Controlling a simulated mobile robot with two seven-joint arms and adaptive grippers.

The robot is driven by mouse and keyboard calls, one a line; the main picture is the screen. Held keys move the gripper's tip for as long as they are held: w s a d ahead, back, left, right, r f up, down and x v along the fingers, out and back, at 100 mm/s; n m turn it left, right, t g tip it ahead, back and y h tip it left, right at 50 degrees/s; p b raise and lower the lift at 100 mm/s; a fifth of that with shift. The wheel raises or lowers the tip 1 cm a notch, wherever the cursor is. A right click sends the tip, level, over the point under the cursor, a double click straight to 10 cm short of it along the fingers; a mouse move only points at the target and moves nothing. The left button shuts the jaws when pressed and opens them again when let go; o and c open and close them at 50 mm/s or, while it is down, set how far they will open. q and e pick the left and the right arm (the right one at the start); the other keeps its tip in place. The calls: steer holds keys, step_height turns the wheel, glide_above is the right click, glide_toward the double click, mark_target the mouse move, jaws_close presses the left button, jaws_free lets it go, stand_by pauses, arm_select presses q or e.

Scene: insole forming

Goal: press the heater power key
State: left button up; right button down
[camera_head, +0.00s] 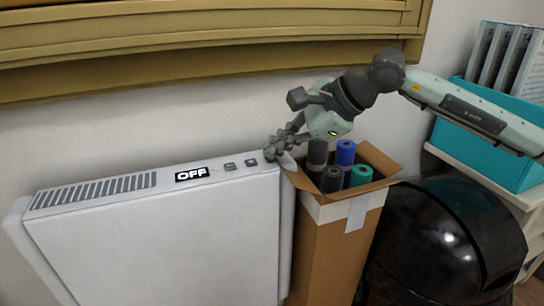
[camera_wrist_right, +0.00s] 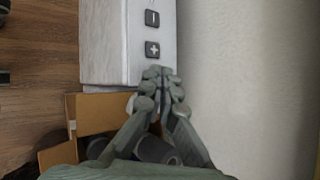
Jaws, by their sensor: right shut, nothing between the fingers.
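The white heater (camera_head: 150,235) stands at the left in the head view, its top panel showing a display (camera_head: 192,174) that reads OFF. Two small dark keys, a minus key (camera_head: 230,166) and a plus key (camera_head: 251,162), sit right of the display. In the wrist view the minus key (camera_wrist_right: 152,18) and plus key (camera_wrist_right: 152,49) show plainly. My right gripper (camera_head: 271,153) is shut and empty, its fingertips at the panel's right end, just past the plus key. The fingertips (camera_wrist_right: 160,74) hide that end, and no power key shows. I cannot tell whether they touch. My left gripper is out of view.
An open cardboard box (camera_head: 335,235) with several dark, blue and green rolls stands right beside the heater, under my right gripper. A glossy black rounded object (camera_head: 445,235) and a teal bin (camera_head: 505,150) of files on a shelf are farther right. A yellow-brown frame (camera_head: 200,45) runs along the wall above.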

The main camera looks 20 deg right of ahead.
steer(key=shift+r, duration=0.1)
steer(key=shift+r+p, duration=1.4)
steer(key=shift+r, duration=1.55)
